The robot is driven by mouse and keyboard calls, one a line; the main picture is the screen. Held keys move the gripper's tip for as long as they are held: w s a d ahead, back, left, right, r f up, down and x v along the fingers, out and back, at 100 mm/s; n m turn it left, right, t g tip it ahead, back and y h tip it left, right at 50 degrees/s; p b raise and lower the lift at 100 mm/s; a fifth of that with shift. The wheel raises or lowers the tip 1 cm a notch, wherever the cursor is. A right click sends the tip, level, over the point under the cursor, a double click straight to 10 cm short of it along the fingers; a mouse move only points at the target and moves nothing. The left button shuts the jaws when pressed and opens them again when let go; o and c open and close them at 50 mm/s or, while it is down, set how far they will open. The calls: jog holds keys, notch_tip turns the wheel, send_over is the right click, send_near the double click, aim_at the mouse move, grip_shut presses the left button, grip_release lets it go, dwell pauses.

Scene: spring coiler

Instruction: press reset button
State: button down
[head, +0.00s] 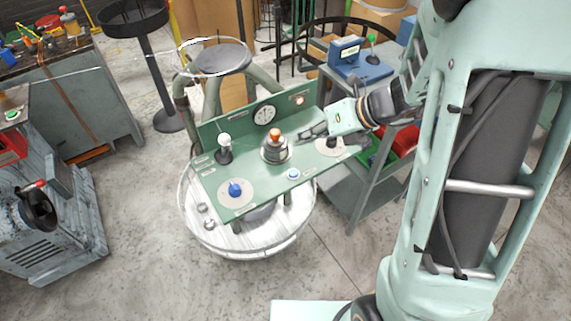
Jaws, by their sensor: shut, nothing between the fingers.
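The green control panel (262,199) of the spring coiler stands on a round pale base. A small pale-blue button (293,174) sits near its front edge, right of centre. An orange-topped knob (275,134) on a metal housing stands mid-panel. A blue knob (235,189) sits on a round plate at the front left. The labels are too small to read, so I cannot tell which control is marked reset. My gripper (302,133) is shut and empty over the panel's right part, right of the orange knob and behind the pale-blue button. It partly hides another round plate (330,148).
A white-knobbed lever (224,148) stands on the panel's left. A dial (264,115) and a red lamp (299,101) are on the upright back panel. A grey shelf cart (347,192) stands close on the right. Open floor lies in front.

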aim_at(296, 173)
jog(key=shift+s+a+f, duration=0.15)
jog(key=shift+s+a, duration=0.1)
jog(key=shift+a, duration=0.3)
jog(key=shift+f, duration=0.15)
notch_tip(296, 173, down, 9)
jog(key=b, duration=0.8)
jog(key=shift+r, duration=0.2)
dwell(0.8)
jog(key=shift+f, duration=0.35)
jog(key=shift+f+b, duration=0.45)
jog(key=shift+b, duration=0.05)
dwell(0.7)
jog(key=shift+r+p, duration=0.85)
